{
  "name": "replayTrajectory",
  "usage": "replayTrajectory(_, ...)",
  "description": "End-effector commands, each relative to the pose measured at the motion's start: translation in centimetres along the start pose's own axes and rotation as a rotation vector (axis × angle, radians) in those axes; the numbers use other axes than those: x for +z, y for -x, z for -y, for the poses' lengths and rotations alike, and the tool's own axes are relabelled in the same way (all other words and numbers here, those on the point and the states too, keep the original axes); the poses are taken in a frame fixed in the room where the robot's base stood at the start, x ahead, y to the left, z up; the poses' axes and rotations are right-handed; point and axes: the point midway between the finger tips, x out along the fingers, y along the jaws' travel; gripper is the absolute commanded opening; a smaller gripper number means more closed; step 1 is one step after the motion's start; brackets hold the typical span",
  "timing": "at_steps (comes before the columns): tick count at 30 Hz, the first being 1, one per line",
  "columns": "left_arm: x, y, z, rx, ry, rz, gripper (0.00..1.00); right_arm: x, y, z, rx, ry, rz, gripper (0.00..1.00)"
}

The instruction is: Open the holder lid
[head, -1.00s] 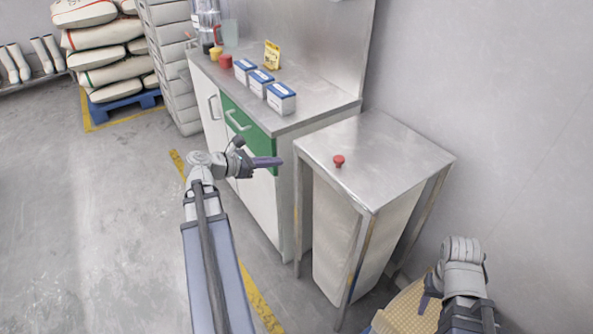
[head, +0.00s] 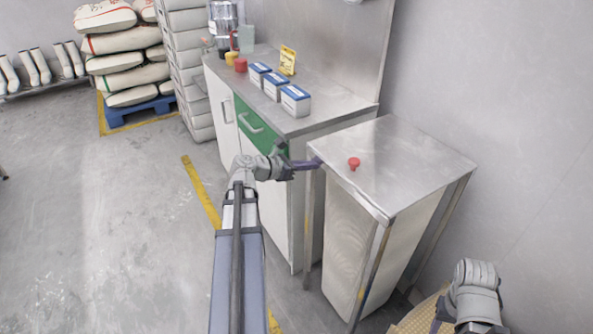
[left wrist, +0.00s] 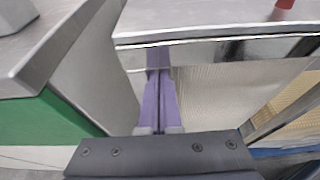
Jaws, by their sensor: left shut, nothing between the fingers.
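The holder is a tall bin in a metal frame. Its flat steel lid (head: 400,160) is down and level, with a red knob (head: 354,163) on top; the lid's front edge (left wrist: 215,32) and part of the knob (left wrist: 285,4) show in the left wrist view. My left gripper (head: 315,163) is shut and empty at the lid's left front corner. In the left wrist view its purple fingers (left wrist: 160,95) point at the lid's edge, tips at or just below it; contact is unclear. My right gripper (head: 438,317) is low at the right, its fingers mostly hidden.
A counter (head: 270,110) with a green drawer (head: 250,122) stands just left of the holder, with a narrow gap between. Several small boxes (head: 295,101) sit on it. A wall is behind and right of the holder. Stacked sacks (head: 125,60) are far left; the floor at left is clear.

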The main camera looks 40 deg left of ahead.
Motion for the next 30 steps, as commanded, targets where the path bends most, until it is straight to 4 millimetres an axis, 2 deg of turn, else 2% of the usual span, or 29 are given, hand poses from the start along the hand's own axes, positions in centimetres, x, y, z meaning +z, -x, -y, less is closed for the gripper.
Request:
replayTrajectory(1, 1.6, 0.8, -0.1, 0.003, 0.001, 0.0, 0.0, 0.1, 1.8, -0.2, 0.0, 0.0, 0.0, 0.5)
replayTrajectory(7, 3.1, 1.4, 0.0, 0.002, 0.001, 0.0, 0.0, 0.2, 3.4, -0.3, 0.0, 0.0, 0.0, 0.5)
replayTrajectory(26, 3.7, 1.7, 0.0, 0.002, 0.001, -0.001, 0.0, 0.2, 4.1, -0.4, 0.0, 0.0, 0.0, 0.5)
replayTrajectory(30, 4.3, 1.9, 0.0, 0.002, 0.0, -0.01, 0.0, 0.3, 4.9, -0.5, 0.0, 0.0, 0.0, 0.5)
